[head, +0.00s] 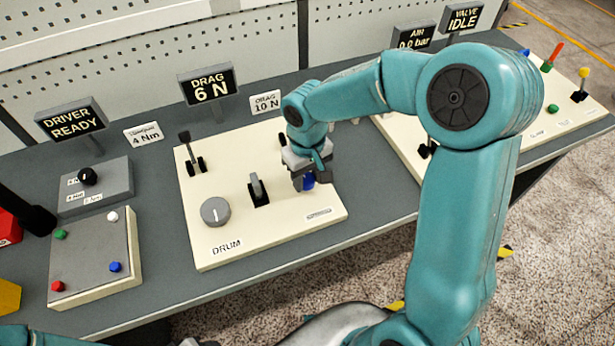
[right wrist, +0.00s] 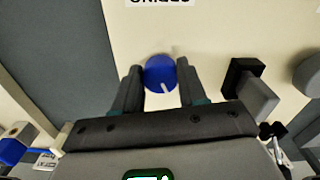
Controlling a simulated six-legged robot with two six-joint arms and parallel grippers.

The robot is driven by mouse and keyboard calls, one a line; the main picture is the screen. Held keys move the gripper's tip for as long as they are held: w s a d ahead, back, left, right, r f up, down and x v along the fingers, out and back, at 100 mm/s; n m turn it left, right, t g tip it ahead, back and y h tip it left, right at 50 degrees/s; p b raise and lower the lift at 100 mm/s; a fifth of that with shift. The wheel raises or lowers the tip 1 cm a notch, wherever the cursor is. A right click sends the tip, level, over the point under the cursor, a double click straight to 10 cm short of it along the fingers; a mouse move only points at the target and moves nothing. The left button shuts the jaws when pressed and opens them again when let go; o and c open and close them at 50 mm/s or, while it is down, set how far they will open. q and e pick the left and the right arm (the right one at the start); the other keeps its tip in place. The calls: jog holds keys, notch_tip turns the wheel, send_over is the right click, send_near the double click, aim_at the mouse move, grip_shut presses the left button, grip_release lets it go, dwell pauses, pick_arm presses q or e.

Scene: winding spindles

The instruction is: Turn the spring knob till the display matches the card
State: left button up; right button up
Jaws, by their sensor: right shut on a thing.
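The blue knob (head: 308,181) sits at the right of the cream DRUM panel (head: 210,249), mostly covered by my right gripper (head: 311,177). In the right wrist view the blue knob (right wrist: 160,75) shows its round top and a white pointer line, with the fingers of my right gripper (right wrist: 159,80) shut on its two sides. The DRAG display (head: 211,88) reads 6 N. The DRAG card (head: 265,103) beside it reads 10 N. My left gripper is out of view.
The DRUM panel also carries a grey dial (head: 215,211), a grey lever (head: 258,189) and a black lever (head: 190,152). A button box (head: 91,258) stands left. Other displays read DRIVER READY (head: 71,123) and VALVE IDLE (head: 463,18).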

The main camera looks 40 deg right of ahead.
jog(key=m+b, duration=0.2)
jog(key=shift+w+f+m, duration=0.1)
jog(key=shift+f+m, duration=0.05)
jog(key=shift+m, duration=0.15)
jog(key=m+b, duration=0.2)
jog(key=m, duration=0.1)
jog(key=shift+a+m, duration=0.1)
jog(key=shift+m, duration=0.2)
jog(key=m+b, duration=0.1)
jog(key=m, duration=0.2)
jog(key=shift+w+m, duration=0.1)
jog(key=shift+m, duration=0.2)
jog(key=m+b, duration=0.1)
jog(key=m, duration=0.2)
jog(key=shift+m+b, duration=0.3)
jog(key=shift+b, duration=0.1)
jog(key=m+b, duration=0.1)
jog(key=m, duration=0.3)
jog(key=shift+w, duration=0.1)
jog(key=m, duration=0.3)
jog(key=m+b, duration=0.1)
jog(key=shift+r+m, duration=0.25)
jog(key=shift+m, duration=0.05)
jog(key=shift+w, duration=0.1)
jog(key=o, duration=1.1)
jog(key=shift+c, duration=0.2)
